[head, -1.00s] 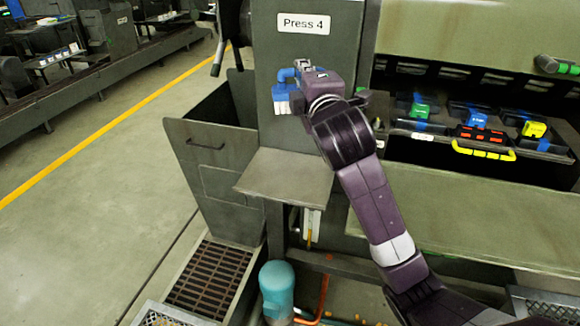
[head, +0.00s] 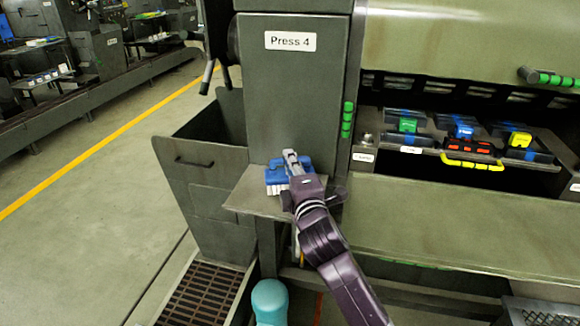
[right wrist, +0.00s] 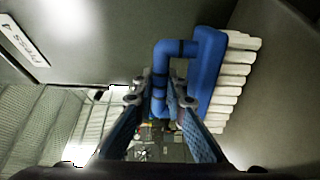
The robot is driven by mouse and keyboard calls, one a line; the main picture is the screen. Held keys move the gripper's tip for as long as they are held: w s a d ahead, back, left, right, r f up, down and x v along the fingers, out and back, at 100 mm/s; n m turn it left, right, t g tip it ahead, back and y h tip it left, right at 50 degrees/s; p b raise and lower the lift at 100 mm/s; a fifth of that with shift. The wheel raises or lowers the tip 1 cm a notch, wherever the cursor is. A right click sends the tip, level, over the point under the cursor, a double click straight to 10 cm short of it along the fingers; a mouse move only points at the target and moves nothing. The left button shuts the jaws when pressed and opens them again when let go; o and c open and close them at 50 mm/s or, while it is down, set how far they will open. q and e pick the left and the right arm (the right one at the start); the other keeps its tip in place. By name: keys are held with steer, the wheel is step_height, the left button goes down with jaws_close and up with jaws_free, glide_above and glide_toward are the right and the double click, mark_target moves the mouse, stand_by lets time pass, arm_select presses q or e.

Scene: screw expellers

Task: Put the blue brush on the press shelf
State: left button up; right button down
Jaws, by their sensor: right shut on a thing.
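The blue brush (head: 277,177) has a blue body and handle with pale bristles. In the right wrist view the brush (right wrist: 207,75) shows its blue pipe-like handle between my fingers and its row of white bristles to the right. My right gripper (head: 292,163) is shut on the handle; it also shows in the right wrist view (right wrist: 154,100). The press shelf (head: 244,200) is a flat grey plate on the front of the press under the "Press 4" label (head: 290,41). The brush appears at the shelf's back edge; I cannot tell whether it touches. My left gripper is out of view.
An open dark bin (head: 205,150) stands left of the shelf. A tray with several coloured items (head: 470,148) lies in the press opening at right. A teal cylinder (head: 270,302) stands below, and a floor grate (head: 205,292) lies at lower left.

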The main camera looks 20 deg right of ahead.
steer(key=shift+f, duration=0.55)
steer(key=c, duration=2.4)
jaws_free()
steer(key=shift+f, duration=0.2)
steer(key=o, duration=0.4)
steer(key=shift+o, duration=0.2)
steer(key=shift+r, duration=0.2)
steer(key=shift+s+f, duration=0.2)
steer(key=shift+s, duration=0.15)
steer(key=s+a+b, duration=0.1)
steer(key=s, duration=1)
steer(key=shift+s+a+r, duration=0.15)
steer(key=shift+a+r, duration=0.05)
